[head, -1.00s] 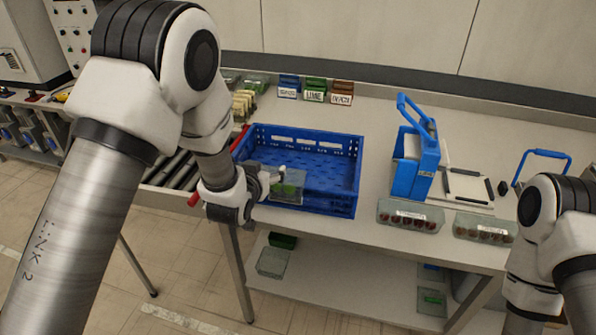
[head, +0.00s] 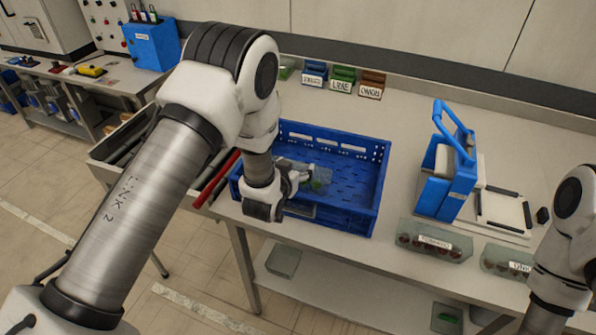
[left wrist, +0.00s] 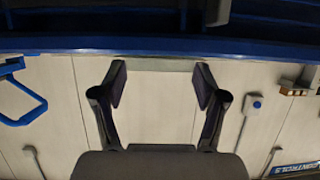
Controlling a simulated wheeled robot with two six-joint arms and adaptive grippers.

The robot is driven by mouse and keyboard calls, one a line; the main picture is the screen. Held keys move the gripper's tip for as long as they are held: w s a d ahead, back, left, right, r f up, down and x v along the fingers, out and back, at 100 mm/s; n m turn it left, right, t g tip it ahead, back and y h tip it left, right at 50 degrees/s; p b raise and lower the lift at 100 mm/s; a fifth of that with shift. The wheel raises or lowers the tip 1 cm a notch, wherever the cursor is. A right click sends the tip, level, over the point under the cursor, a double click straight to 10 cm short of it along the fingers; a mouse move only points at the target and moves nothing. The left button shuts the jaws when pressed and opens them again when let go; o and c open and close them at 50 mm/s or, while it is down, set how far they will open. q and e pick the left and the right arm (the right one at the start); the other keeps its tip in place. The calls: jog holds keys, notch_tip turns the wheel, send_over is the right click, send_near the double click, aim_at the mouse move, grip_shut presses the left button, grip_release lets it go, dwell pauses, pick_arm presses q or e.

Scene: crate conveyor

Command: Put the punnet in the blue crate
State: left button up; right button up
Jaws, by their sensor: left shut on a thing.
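The blue crate (head: 345,222) sits on the table in the head view; its rim also shows across the top of the left wrist view (left wrist: 60,44). My left gripper (head: 306,180) reaches over the crate's front left and is shut on the punnet (head: 321,181), a small clear box with something green in it. In the head view the punnet appears within the crate's outline; I cannot tell whether it touches the floor. In the left wrist view a pale strip of the punnet (left wrist: 160,65) spans between the fingertips. My right gripper is out of view.
A blue carrier with a handle (head: 450,190) stands right of the crate. Two labelled punnets (head: 435,241) (head: 507,262) lie at the table's front right. Small labelled boxes (head: 343,79) line the back. A roller conveyor (head: 205,180) adjoins the crate's left.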

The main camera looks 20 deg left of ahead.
pick_arm(q)
jog(key=f, duration=0.3)
jog(key=shift+w+f+p, duration=0.2)
jog(key=shift+w+p, duration=0.1)
jog(key=shift+p, duration=0.05)
jog(key=shift+w+f, duration=0.2)
jog(key=shift+f, duration=0.1)
jog(key=shift+s+r, duration=0.1)
jog(key=shift+s, duration=0.05)
jog(key=shift+s+b, duration=0.15)
jog(key=shift+b, duration=0.15)
jog(key=o, duration=0.9)
jog(key=shift+o, duration=1.3)
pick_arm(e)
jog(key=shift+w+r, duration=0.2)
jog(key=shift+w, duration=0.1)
